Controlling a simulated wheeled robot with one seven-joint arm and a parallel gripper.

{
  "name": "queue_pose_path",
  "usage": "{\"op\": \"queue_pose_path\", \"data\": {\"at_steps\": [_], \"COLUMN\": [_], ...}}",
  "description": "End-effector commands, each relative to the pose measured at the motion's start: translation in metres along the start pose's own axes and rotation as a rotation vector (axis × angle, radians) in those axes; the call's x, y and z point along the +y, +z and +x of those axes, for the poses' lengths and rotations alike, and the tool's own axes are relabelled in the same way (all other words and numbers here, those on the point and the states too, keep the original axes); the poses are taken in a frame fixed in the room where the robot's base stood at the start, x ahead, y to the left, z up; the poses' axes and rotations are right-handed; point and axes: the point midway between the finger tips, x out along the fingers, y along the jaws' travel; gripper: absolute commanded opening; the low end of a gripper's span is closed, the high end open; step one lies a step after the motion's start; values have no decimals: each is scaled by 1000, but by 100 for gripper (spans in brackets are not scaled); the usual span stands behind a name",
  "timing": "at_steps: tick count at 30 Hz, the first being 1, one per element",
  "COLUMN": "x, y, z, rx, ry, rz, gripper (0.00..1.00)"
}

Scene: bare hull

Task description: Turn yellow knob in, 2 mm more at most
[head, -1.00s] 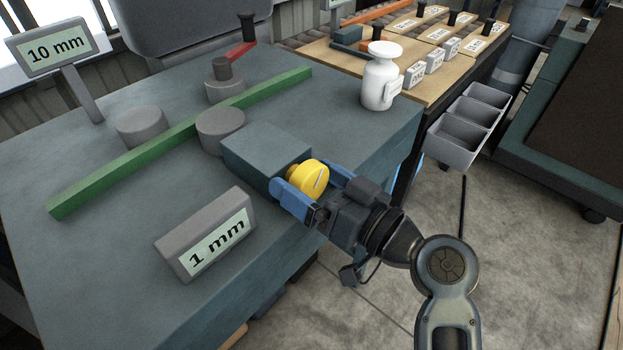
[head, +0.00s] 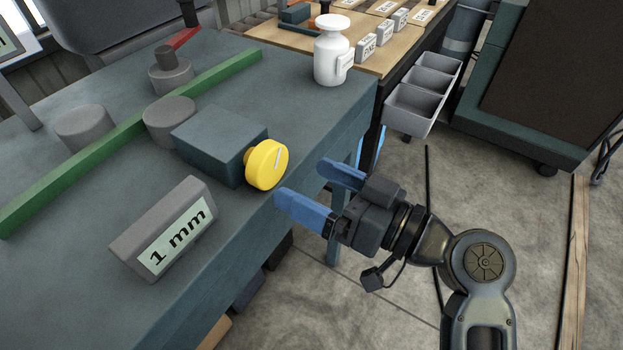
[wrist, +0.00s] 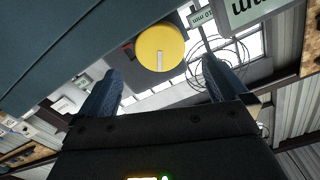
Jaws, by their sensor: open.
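The yellow knob (head: 267,164) is a round disc with a pale line on its face. It sits on the end of a dark teal block (head: 221,143) on the bench. It also shows in the wrist view (wrist: 160,47), its pale line towards the picture's bottom. My gripper (head: 308,190), with blue fingers, is open and empty, to the right of the knob and apart from it. In the wrist view my gripper (wrist: 158,90) has a finger at either side, with the knob beyond the gap. A sign reading "1 mm" (head: 180,236) stands on the bench near the block.
A green bar (head: 110,146) lies across the bench between grey rollers (head: 170,120). A white bottle (head: 332,55) stands at the bench's far right corner. Grey bins (head: 420,92) hang beyond it. The floor right of the bench is open.

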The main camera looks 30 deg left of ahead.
Motion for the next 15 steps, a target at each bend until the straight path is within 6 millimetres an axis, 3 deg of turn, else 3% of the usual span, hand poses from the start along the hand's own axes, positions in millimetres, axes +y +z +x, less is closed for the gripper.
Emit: {"op": "queue_pose_path", "data": {"at_steps": [6, 15], "x": [-4, -4], "y": [-9, -2], "z": [1, -2], "rx": [-3, -1], "ry": [-4, -3], "rz": [-135, -370], "gripper": [100, 100]}}
